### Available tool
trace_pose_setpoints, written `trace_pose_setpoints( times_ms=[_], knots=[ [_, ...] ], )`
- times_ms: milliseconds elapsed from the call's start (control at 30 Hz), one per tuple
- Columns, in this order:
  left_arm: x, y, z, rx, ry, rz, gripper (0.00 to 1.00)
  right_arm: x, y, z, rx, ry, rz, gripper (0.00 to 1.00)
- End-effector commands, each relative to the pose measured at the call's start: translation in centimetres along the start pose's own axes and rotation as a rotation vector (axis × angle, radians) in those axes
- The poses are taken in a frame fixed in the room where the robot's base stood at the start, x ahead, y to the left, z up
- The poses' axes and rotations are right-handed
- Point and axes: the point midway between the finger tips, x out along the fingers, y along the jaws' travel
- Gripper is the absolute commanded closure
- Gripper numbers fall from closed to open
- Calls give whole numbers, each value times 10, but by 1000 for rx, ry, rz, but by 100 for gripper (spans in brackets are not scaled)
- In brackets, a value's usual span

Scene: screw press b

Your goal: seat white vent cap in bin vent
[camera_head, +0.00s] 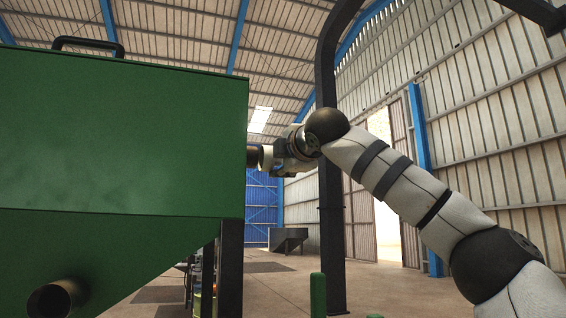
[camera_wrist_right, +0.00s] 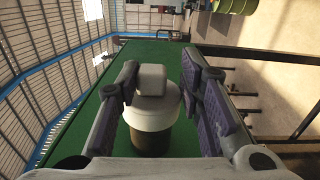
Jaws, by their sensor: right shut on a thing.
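The green bin (camera_head: 125,140) fills the left of the head view. Its brass-brown vent stub (camera_head: 252,156) sticks out from the right-hand side. The white vent cap (camera_head: 266,158) is at the stub's outer end, with no clear gap between them. In the wrist view the cap (camera_wrist_right: 152,118) has a blocky knob and a round flange over the brown stub (camera_wrist_right: 150,143). My right gripper (camera_head: 282,158) is shut on the cap, its fingers either side of the knob in the wrist view (camera_wrist_right: 158,74). The flange hides the stub's rim, so seating depth cannot be told. My left gripper is out of view.
A dark post (camera_head: 331,230) stands behind my right arm. A second pipe (camera_head: 55,299) projects low on the bin, and a black handle (camera_head: 88,44) is on its top. A green bollard (camera_head: 318,294) stands on the floor.

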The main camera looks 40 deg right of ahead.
Motion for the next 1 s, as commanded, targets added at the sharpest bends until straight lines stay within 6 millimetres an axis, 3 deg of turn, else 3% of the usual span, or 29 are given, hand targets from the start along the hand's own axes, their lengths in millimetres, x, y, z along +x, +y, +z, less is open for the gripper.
trace_pose_setpoints(
  times_ms=[667, 1000],
  knots=[
    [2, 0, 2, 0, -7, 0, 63, 0, 1, -24, -3, 0, 0, 100],
    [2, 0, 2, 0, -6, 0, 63, 0, 1, -25, -1, -1, 0, 100]
  ],
)
